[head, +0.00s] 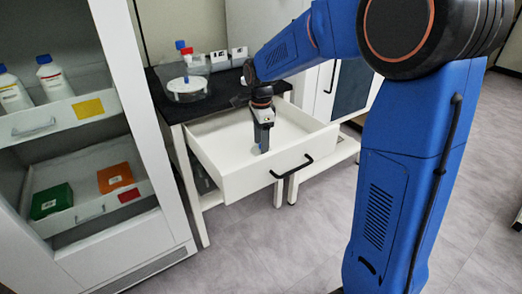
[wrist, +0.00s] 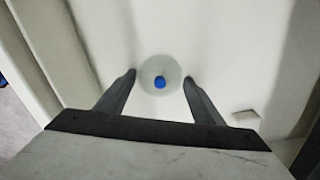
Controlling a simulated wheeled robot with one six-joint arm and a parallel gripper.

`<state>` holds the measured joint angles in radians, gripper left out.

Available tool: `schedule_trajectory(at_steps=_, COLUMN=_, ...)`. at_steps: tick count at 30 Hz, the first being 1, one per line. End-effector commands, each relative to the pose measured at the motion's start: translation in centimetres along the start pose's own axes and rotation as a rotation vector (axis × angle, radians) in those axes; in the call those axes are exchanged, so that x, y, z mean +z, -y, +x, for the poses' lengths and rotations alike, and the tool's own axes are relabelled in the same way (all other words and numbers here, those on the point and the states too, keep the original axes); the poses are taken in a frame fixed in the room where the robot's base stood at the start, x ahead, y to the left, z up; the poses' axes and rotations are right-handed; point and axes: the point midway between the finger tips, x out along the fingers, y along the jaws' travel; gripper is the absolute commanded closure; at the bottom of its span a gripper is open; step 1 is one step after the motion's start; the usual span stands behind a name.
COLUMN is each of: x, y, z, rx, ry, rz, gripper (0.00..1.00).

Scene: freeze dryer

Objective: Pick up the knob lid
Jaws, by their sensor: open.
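The knob lid (wrist: 160,68) shows in the wrist view as a pale, round, translucent disc with a blue knob at its middle. It lies on the floor of the open white drawer (head: 235,183). My gripper (wrist: 159,82) is open, with one finger on each side of the lid in that view. The gap between the fingers is empty, and I cannot tell how far above the lid they are. In the head view my gripper (head: 263,150) points down inside the drawer, and the lid is mostly hidden there, with a bit of blue by the fingertips.
A black bench top (head: 222,92) behind carries a clear round vessel (head: 187,90) and small white boxes. An open cabinet at left holds white bottles (head: 53,78), a green box (head: 52,201) and an orange box (head: 115,177).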

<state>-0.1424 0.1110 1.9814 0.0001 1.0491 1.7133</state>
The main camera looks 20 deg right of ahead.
Motion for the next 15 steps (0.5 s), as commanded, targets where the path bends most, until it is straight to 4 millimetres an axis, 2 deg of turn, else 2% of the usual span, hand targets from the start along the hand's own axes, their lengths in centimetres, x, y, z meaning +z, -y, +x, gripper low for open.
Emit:
schedule_trajectory(at_steps=2, x=0.0, y=0.0, z=-0.01, rx=0.0, ry=0.0, rz=0.0, gripper=0.41)
schedule_trajectory(at_steps=6, x=0.0, y=-0.01, z=-0.01, rx=0.0, ry=0.0, rz=0.0, gripper=0.74)
schedule_trajectory(at_steps=8, x=0.0, y=-0.02, z=0.02, rx=0.001, ry=0.0, rz=0.0, gripper=0.81)
schedule_trajectory(at_steps=15, x=-0.01, y=-0.08, z=0.16, rx=0.004, ry=-0.001, rz=0.0, gripper=0.85)
